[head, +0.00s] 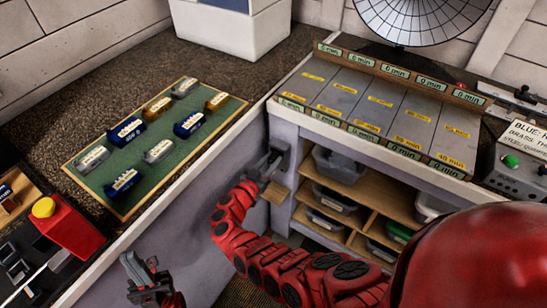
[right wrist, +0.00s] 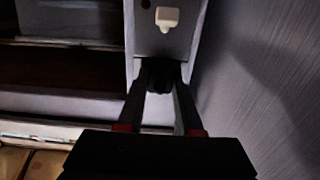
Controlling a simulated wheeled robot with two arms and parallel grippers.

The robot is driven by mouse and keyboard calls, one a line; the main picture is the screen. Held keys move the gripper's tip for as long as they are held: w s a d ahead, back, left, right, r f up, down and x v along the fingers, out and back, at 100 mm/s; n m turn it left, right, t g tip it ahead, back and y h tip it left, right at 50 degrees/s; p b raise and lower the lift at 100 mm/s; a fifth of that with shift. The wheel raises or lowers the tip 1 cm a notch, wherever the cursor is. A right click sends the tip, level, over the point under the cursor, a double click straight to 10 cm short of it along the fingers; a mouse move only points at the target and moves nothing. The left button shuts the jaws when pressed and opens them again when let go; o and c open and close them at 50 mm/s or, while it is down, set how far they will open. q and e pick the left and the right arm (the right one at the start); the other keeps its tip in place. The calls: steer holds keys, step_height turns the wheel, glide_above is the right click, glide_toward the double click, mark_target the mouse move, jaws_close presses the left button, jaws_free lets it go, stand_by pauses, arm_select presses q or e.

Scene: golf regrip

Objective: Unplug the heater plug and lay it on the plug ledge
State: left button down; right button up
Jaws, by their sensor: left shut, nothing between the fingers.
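A small whitish block (right wrist: 167,17), possibly the heater plug, sits on a grey upright panel in the right wrist view, beyond my fingertips. A small tan ledge (head: 276,193), possibly the plug ledge, juts from the cabinet side in the head view. My right gripper (head: 266,163) is just above it, at the corner between counter and cabinet. In the right wrist view its fingers (right wrist: 161,73) point at the panel. Something dark shows between them, too dim to identify. My left gripper (head: 145,272) is shut and empty at the lower left, before the counter front.
A green board (head: 145,135) with several labelled blocks lies on the dark counter. A white bin (head: 235,25) stands behind. A grey lane tray (head: 385,105) tops the cabinet, with shelves of bins (head: 335,170) below. A red box with a yellow button (head: 43,207) is at left.

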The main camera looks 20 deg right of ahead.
jaws_close()
steer(key=shift+s+a, duration=0.15)
steer(key=shift+a, duration=0.05)
stand_by(1.0)
steer(key=shift+p+v, duration=0.65)
steer(key=shift+v, duration=2.15)
